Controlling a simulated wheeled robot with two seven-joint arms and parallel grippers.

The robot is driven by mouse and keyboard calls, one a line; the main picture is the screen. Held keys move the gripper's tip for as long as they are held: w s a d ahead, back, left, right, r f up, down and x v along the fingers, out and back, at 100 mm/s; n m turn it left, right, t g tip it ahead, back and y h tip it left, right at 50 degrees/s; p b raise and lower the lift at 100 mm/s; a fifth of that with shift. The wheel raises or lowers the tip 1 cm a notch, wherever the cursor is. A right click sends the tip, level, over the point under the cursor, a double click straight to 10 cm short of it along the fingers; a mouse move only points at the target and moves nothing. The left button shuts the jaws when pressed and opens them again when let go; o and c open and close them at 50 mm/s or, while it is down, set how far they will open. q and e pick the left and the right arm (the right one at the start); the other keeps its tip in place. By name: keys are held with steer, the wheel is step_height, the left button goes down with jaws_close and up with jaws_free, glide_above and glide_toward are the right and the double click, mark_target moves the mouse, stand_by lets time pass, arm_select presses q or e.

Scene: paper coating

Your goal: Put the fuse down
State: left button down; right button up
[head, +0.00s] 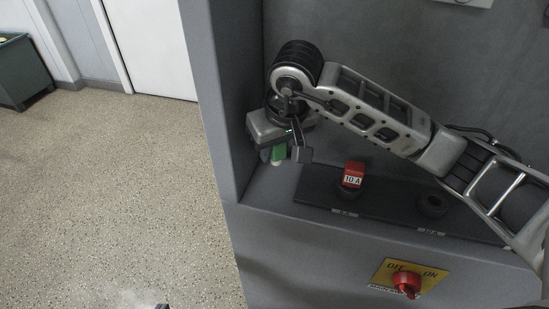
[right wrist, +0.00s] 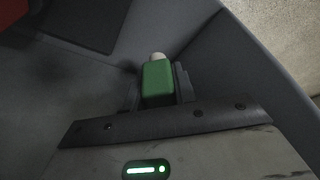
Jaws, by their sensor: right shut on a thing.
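The green fuse (head: 278,153) has a pale end. My right gripper (head: 287,147) is shut on it, at the left end of the grey recess. The right wrist view shows the green fuse (right wrist: 158,78) between the two dark fingers (right wrist: 157,92). I cannot tell whether the fuse touches the ledge. A red fuse (head: 354,172) marked 10-A stands at the left socket of a dark panel (head: 385,208). The right round socket (head: 432,205) is empty. A small dark tip at the bottom edge of the head view may be my left gripper (head: 162,306); its jaws are hidden.
The grey ledge (head: 263,190) left of the panel is bare. The recess's side wall (head: 222,100) stands close to the left of my right gripper. A red rotary switch (head: 406,282) on a yellow plate (head: 388,273) sits on the front below. Open floor lies left.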

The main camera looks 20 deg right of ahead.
mark_target(274, 161)
step_height(274, 161, down, 4)
steer(key=shift+s+r, duration=0.1)
steer(key=shift+w+f+p, duration=0.2)
steer(key=shift+f+p, duration=0.05)
steer(key=shift+p, duration=0.25)
steer(key=shift+w+f, duration=0.1)
steer(key=shift+f+b, duration=0.3)
steer(key=shift+b, duration=0.1)
steer(key=o, duration=1)
steer(key=shift+r, duration=0.1)
steer(key=shift+o, duration=0.3)
steer(key=shift+r+p, duration=0.45)
arm_select(q)
steer(key=shift+a+r+b, duration=0.1)
steer(key=shift+r+b, duration=0.1)
steer(key=shift+b, duration=0.1)
arm_select(e)
steer(key=v, duration=1.1)
steer(key=shift+r, duration=0.25)
